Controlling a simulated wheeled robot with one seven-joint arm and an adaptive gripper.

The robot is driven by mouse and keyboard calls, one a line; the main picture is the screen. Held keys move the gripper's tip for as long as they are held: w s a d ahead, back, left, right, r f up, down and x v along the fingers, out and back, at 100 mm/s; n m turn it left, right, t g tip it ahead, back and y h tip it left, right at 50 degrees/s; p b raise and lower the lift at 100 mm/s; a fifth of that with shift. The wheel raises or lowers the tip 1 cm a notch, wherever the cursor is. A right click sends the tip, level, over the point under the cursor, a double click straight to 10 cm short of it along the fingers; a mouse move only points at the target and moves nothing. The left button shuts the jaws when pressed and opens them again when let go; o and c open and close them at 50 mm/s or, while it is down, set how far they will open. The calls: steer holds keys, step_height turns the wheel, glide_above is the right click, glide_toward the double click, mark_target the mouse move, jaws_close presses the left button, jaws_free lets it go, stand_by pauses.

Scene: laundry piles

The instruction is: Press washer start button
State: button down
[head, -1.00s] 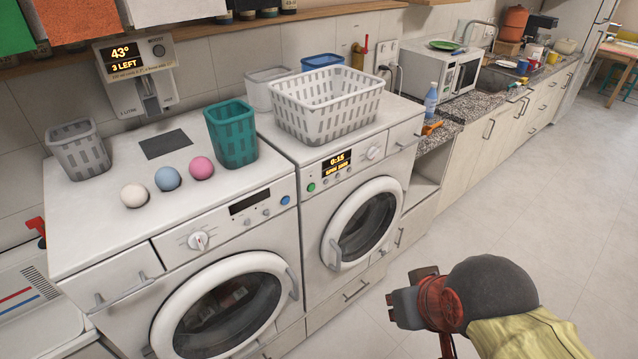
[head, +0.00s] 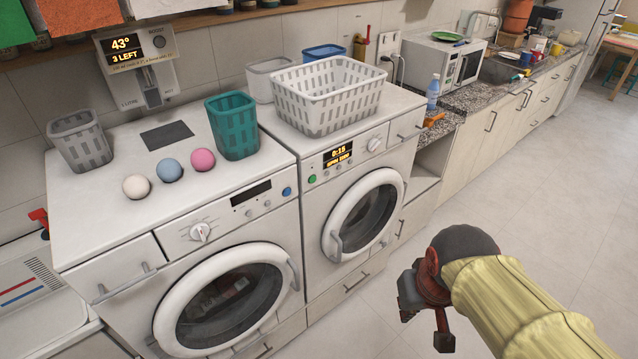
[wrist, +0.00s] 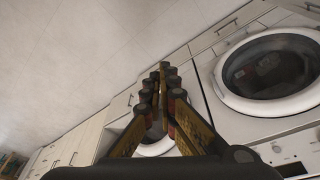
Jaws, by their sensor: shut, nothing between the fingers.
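Two white front-loading machines stand side by side. The left machine (head: 185,250) has a dial, a dark display (head: 251,193) and a blue button (head: 287,191) at the panel's right end; laundry shows through its door, also in the wrist view (wrist: 280,72). The right machine (head: 315,215) has a lit display (head: 338,156) reading 0:15 and a green button (head: 312,179). I cannot read which is the washer. My gripper (head: 412,292) is in front of and right of the machines, apart from both. In the wrist view its fingers (wrist: 163,72) meet, shut and empty.
On the machine tops stand a grey basket (head: 80,140), a teal basket (head: 233,125), a white laundry basket (head: 325,100) and three balls (head: 169,169). A counter (head: 470,100) with a microwave runs back right. The floor (head: 530,190) on the right is clear.

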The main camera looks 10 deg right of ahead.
steer(key=w+d+f+m+h, duration=0.2)
steer(key=w+d+f, duration=0.8)
steer(key=w+f, duration=0.15)
steer(key=w+f+m+t+y, duration=0.25)
steer(key=w+f+t, duration=0.3)
steer(key=w, duration=0.55)
steer(key=w+a+r+m+t+y, duration=0.2)
steer(key=w+a+m+t+y, duration=0.1)
steer(key=w+a, duration=0.3)
steer(key=a+r+m+t+y, duration=0.1)
steer(key=a+r+t+y, duration=0.1)
steer(key=r, duration=0.4)
steer(key=w+a+r+m+t+y, duration=0.1)
steer(key=a+r+m+t+y, duration=0.1)
steer(key=a+r+y, duration=0.2)
step_height(320, 180, up, 2)
steer(key=shift+w+a+r+p, duration=0.2)
steer(key=shift+a+p, duration=0.2)
steer(key=shift+a, duration=0.45)
